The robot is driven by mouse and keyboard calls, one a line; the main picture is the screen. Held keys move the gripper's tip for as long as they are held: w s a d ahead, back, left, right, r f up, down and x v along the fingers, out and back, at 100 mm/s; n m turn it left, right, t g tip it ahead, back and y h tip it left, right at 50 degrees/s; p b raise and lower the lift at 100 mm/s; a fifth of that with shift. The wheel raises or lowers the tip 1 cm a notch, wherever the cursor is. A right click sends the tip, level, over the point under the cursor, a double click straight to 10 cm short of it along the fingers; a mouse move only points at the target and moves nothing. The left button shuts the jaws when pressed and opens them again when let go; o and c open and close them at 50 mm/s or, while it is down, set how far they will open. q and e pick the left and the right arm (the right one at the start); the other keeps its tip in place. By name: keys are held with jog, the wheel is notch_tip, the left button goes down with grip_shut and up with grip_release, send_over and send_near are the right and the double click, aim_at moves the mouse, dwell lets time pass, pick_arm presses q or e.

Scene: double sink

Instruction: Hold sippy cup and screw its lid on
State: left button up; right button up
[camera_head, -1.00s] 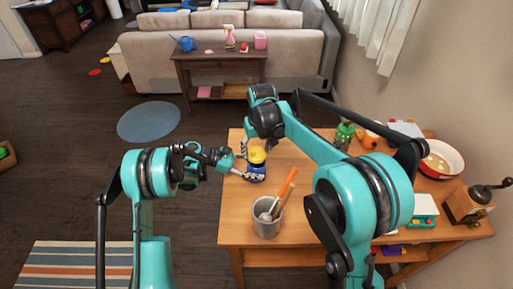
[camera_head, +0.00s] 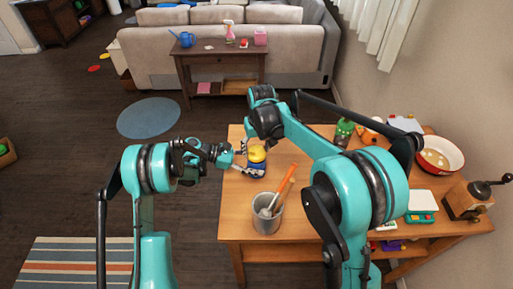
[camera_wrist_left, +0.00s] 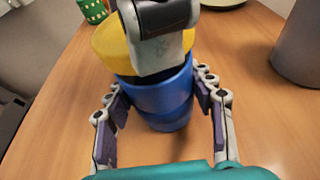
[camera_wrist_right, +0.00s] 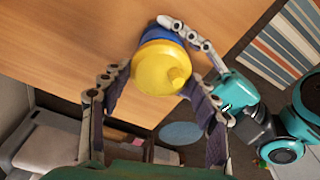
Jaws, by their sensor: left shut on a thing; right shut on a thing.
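The blue sippy cup (camera_head: 257,167) stands upright on the wooden table near its left side. Its yellow lid (camera_head: 257,154) sits on top, and its spout shows in the right wrist view (camera_wrist_right: 178,76). My left gripper (camera_wrist_left: 160,105) is shut around the blue body (camera_wrist_left: 160,95) from the side, one finger on each side. My right gripper (camera_wrist_right: 155,85) is shut on the yellow lid (camera_wrist_right: 155,65) from above, and its dark finger hides part of the lid in the left wrist view. Whether the lid is fully seated cannot be told.
A grey metal mug (camera_head: 268,215) with an orange-handled tool stands in front of the cup. A green bottle (camera_head: 344,130), a red-rimmed bowl (camera_head: 440,155) and a coffee grinder (camera_head: 467,201) stand to the right. My right arm crosses above the table. Bare tabletop surrounds the cup.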

jog(key=shift+f, duration=0.55)
dwell(0.4)
jog(key=m, duration=0.5)
jog(key=shift+h, duration=0.3)
jog(key=m, duration=0.4)
jog(key=shift+m+h, duration=0.4)
jog(key=m, duration=0.4)
jog(key=shift+m, duration=0.4)
jog(key=m+g, duration=0.1)
jog(key=m, duration=0.3)
jog(key=shift+m+h, duration=0.3)
jog(key=shift+h, duration=0.1)
jog(key=m+g, duration=0.1)
jog(key=m, duration=0.6)
jog(key=shift+m, duration=0.3)
jog(key=m, duration=0.4)
jog(key=shift+m+g, duration=0.3)
jog(key=m, duration=0.2)
jog(key=shift+s+f+m+y, duration=0.1)
jog(key=shift+m+y, duration=0.3)
